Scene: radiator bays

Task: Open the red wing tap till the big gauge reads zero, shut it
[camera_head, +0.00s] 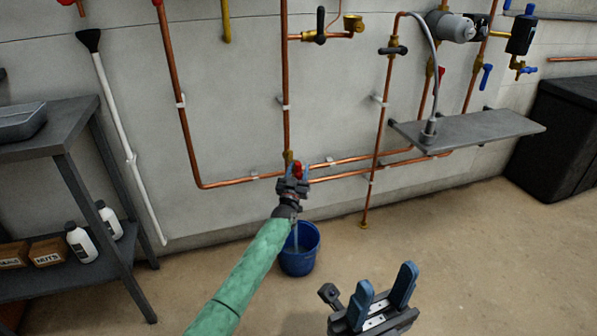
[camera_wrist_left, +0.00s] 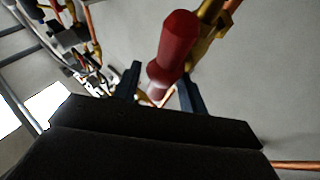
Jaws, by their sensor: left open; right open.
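The red wing tap (camera_head: 298,167) sits on a brass fitting low on the copper pipe, mostly hidden behind my left gripper in the head view. In the left wrist view its red handle (camera_wrist_left: 172,48) stands large between the fingers. My left gripper (camera_head: 297,176) is open around the handle; whether a finger touches it I cannot tell. A thin pale stream, apparently water, falls below the gripper into the blue bucket (camera_head: 300,262). No gauge dial can be read in either view. My right gripper (camera_head: 384,284) is open and empty over the floor, front right.
Copper pipes (camera_head: 285,75) run along the wall. A grey shelf (camera_head: 470,128) juts out at right, with a black cabinet (camera_head: 560,140) beyond. A dark rack (camera_head: 70,125) with bottles and boxes stands at left. The floor around the bucket is clear.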

